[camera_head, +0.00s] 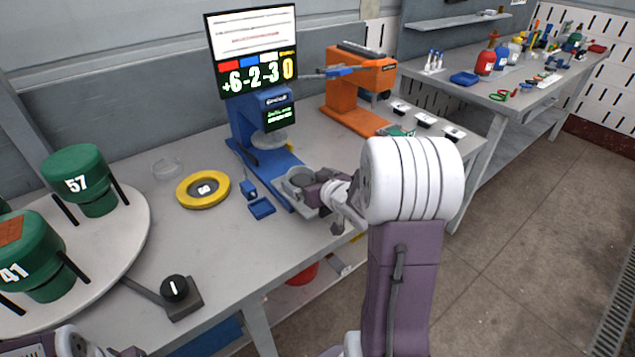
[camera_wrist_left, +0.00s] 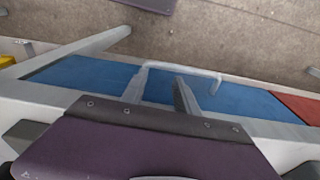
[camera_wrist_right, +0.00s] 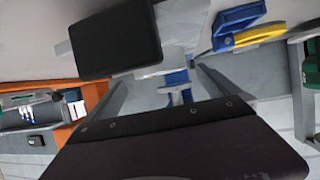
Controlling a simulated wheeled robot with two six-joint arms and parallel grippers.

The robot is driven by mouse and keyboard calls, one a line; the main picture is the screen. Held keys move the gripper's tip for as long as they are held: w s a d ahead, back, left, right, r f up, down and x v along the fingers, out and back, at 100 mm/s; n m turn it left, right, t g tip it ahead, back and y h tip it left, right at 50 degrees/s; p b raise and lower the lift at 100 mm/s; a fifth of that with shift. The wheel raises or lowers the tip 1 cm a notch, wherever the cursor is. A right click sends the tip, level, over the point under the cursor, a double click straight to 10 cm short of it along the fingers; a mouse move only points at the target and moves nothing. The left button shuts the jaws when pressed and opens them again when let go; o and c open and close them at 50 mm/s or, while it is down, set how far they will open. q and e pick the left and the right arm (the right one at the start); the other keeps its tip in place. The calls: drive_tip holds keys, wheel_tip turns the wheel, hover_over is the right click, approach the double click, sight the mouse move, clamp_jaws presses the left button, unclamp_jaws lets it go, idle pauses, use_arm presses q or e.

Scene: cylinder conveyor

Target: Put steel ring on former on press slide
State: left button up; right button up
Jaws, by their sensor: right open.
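The blue press (camera_head: 262,125) stands on the bench, with its blue slide rail (camera_head: 272,165) running forward. A grey round piece (camera_head: 299,178) sits at the front of the slide. I cannot tell whether it is the former alone or bears the steel ring. My right gripper (camera_head: 302,188) is at this piece; its fingers stand apart in the right wrist view (camera_wrist_right: 165,85). A thin pale ring-like thing (camera_head: 167,168) lies flat on the bench; its material is unclear.
A round table (camera_head: 125,235) holds green cylinders (camera_head: 80,170). An orange machine (camera_head: 360,95) stands behind right.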

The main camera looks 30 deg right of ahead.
use_arm(q)
drive_tip(key=shift+r+p, duration=0.45)
drive_tip(key=shift+r, duration=0.25)
use_arm(e)
drive_tip(key=v, duration=0.4)
drive_tip(key=shift+s+r, duration=0.2)
drive_tip(key=shift+r, duration=0.05)
use_arm(q)
drive_tip(key=shift+s+f+b, duration=0.1)
drive_tip(key=shift+f+b, duration=0.85)
use_arm(e)
drive_tip(key=shift+s+a+r, duration=0.1)
drive_tip(key=shift+s, duration=0.75)
use_arm(q)
drive_tip(key=shift+f, duration=0.25)
use_arm(e)
drive_tip(key=shift+s+r, duration=0.3)
drive_tip(key=shift+s, duration=0.25)
